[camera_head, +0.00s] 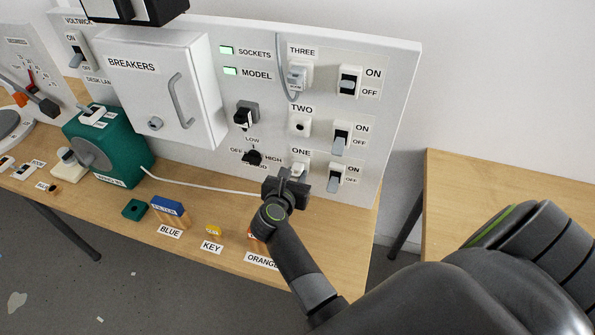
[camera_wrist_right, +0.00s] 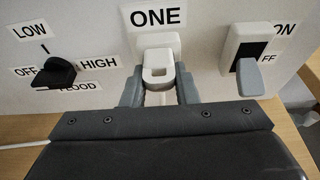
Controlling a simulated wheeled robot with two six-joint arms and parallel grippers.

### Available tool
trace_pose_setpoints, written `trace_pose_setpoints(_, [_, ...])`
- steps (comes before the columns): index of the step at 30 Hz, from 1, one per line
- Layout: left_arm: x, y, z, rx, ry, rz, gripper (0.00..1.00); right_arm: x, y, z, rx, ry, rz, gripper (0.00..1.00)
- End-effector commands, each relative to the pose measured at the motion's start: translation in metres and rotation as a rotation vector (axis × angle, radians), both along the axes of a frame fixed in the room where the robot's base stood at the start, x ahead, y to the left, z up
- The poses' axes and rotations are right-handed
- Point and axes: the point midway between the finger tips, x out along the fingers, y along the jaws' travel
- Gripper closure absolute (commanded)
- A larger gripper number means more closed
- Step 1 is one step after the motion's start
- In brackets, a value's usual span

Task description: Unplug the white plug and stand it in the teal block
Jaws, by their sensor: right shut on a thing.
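The white plug (camera_wrist_right: 157,68) is at the socket marked ONE, up against its white plate (camera_wrist_right: 160,41) as far as I can see. It also shows small in the head view (camera_head: 299,170). My right gripper (camera_wrist_right: 158,92) is shut on the plug, with a grey finger on each side; in the head view the gripper (camera_head: 287,180) is low in front of the panel. The small teal block (camera_head: 135,209) lies on the table left of the blue block, with a dark hole in its top. My left gripper is not in view.
A white cord (camera_head: 205,187) runs from the big teal machine (camera_head: 103,147) towards the plug. A rocker switch (camera_wrist_right: 248,62) is just right of my fingers, and a black knob (camera_wrist_right: 47,73) is left. A blue block (camera_head: 170,211) and yellow key piece (camera_head: 214,230) lie in front.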

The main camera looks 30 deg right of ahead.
Motion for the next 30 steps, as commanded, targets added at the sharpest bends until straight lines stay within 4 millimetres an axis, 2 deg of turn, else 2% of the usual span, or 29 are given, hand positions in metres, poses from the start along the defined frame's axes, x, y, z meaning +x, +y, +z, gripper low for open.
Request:
trace_pose_setpoints(21, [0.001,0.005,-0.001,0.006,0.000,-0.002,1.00,-0.007,0.008,-0.001,0.003,0.003,0.000,1.00])
trace_pose_setpoints(30, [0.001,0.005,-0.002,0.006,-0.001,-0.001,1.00,-0.016,0.019,-0.002,0.006,0.002,0.000,1.00])
